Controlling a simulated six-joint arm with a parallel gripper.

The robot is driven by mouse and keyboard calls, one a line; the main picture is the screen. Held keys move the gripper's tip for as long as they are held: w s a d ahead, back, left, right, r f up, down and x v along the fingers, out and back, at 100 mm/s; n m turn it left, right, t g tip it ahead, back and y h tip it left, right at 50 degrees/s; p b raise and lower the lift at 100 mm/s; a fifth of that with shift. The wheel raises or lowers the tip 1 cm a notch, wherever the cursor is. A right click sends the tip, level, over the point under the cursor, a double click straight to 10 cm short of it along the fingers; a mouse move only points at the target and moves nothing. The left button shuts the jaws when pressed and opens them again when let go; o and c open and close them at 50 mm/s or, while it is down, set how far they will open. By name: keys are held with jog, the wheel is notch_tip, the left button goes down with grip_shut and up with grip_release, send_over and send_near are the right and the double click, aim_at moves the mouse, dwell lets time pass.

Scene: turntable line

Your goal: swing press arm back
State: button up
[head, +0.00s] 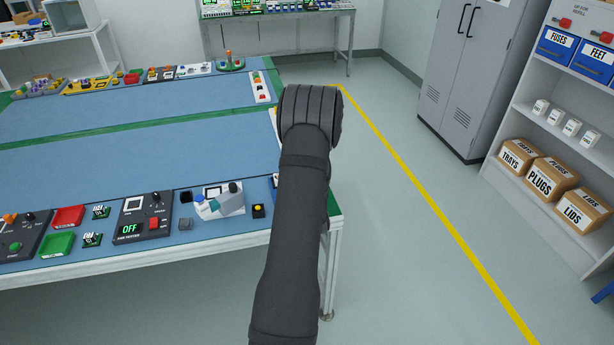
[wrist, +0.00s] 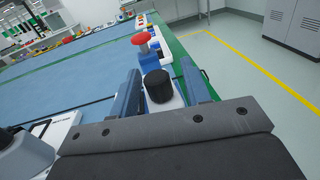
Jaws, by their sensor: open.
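In the wrist view, my gripper (wrist: 161,66) is open, with one finger on each side of a black cylindrical knob (wrist: 158,88). I cannot tell whether either finger touches it. The knob stands over a white and blue device at the table's right end. Just beyond is a red round top (wrist: 141,39) on a blue and white stand (wrist: 152,54). Which part is the press arm is not clear. In the head view, my own arm hides the gripper and most of this device; only a small blue edge (head: 275,183) shows.
A white and teal instrument (head: 220,203) and a black tester reading OFF (head: 143,218) stand along the table's (head: 150,257) near edge. A strip with coloured buttons (head: 261,87) lies farther back. The blue mat (head: 150,153) is clear in the middle. Floor right of the table is free.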

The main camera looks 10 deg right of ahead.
jog(key=s+a, duration=0.2)
jog(key=s, duration=1.5)
jog(key=shift+s+a, duration=0.15)
jog(key=shift+c, duration=0.4)
